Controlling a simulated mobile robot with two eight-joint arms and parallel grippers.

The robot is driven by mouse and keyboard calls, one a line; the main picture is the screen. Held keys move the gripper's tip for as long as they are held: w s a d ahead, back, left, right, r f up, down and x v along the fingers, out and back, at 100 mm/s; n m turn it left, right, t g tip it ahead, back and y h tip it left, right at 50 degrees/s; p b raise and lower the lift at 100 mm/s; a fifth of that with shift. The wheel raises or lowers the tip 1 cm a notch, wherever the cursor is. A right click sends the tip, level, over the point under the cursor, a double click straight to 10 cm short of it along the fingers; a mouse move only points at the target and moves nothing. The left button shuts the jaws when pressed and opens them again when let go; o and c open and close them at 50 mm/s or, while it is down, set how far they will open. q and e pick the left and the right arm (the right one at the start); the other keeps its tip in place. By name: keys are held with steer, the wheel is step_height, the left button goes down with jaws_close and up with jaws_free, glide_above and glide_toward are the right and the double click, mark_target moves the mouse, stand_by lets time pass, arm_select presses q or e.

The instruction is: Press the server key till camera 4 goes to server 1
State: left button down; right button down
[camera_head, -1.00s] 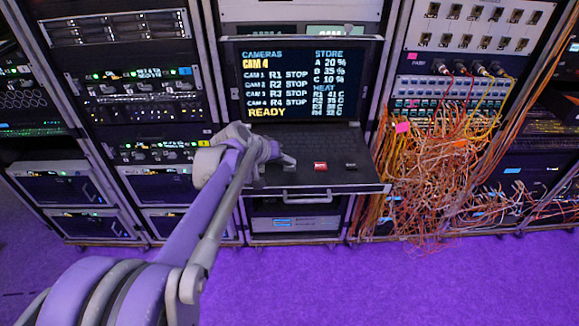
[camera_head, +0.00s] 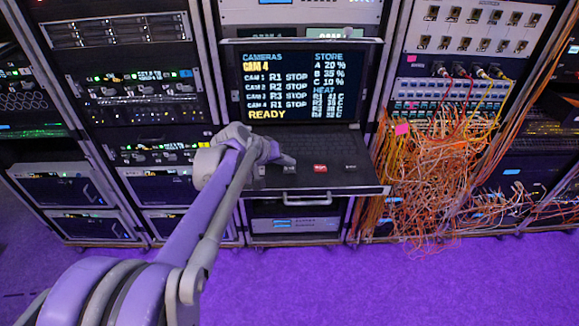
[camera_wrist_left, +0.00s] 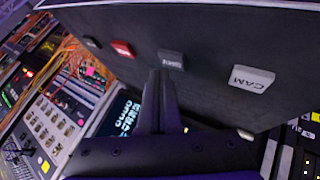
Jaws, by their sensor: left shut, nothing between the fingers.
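The screen (camera_head: 292,85) in the head view shows CAM 4 in yellow at the top. Its CAM 4 row reads R1 STOP, and READY stands below. My left gripper (camera_head: 285,160) is shut and empty over the keyboard drawer. The dark grey server key (camera_head: 289,169) shows just below its tip, and also right by the fingertips in the left wrist view (camera_wrist_left: 171,60); its lettering is hard to read. I cannot tell whether the tip touches it. A light CAM key (camera_wrist_left: 251,78) lies to one side, hidden by my arm in the head view. My right gripper is not in view.
A red key (camera_head: 320,168) and a dark key (camera_head: 350,167) sit right of the server key. The drawer's handle (camera_head: 307,197) is at its front. Loose orange cables (camera_head: 440,180) hang close at the right. The purple floor in front is clear.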

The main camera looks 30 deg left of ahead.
mark_target(288, 171)
arm_select(q)
steer(key=shift+r, duration=0.3)
arm_select(e)
steer(key=shift+r, duration=0.25)
